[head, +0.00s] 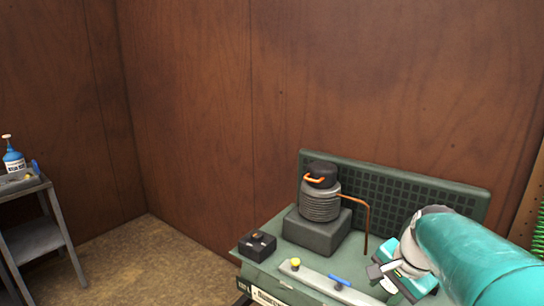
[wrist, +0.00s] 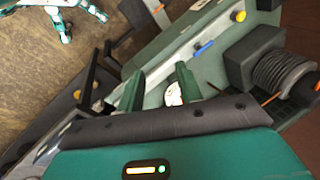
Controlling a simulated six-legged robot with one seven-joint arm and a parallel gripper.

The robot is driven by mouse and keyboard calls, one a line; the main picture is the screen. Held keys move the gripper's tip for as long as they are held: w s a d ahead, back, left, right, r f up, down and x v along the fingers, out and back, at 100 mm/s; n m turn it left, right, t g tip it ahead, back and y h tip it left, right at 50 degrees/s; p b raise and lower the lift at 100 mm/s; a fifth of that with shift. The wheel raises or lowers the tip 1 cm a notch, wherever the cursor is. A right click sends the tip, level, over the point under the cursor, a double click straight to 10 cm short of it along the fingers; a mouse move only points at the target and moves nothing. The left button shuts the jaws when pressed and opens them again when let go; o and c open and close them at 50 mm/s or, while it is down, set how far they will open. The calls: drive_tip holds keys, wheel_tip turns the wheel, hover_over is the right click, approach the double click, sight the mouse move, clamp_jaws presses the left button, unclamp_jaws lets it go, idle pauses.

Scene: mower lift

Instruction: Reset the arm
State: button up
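My gripper (head: 386,269) is at the lower right in the head view, with my teal arm reaching in from the right edge. It appears above the right part of a green bench-like unit (head: 262,278). In the wrist view, the two green fingers of my gripper (wrist: 160,82) stand apart with a gap between them. A small white patch (wrist: 173,96) shows beside the right finger; I cannot tell what it is. No held object is clear between the fingertips.
On the unit stand a ribbed grey cylinder (head: 321,205) with an orange handle, a copper pipe (head: 366,218) and a black box (head: 257,245). A blue lever (head: 339,281) lies near my gripper. A cart (head: 35,235) with a blue bottle (head: 13,160) stands left. Floor between is clear.

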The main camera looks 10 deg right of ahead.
drive_tip(key=s+a+n, duration=0.4)
drive_tip(key=a+n, duration=0.3)
drive_tip(key=a, duration=0.2)
drive_tip(key=s+a+r+n+t, duration=0.1)
drive_tip(key=s+a+n, duration=0.3)
drive_tip(key=a+n, duration=0.3)
drive_tip(key=shift+a+t+h, duration=0.3)
drive_tip(key=shift+a, duration=0.75)
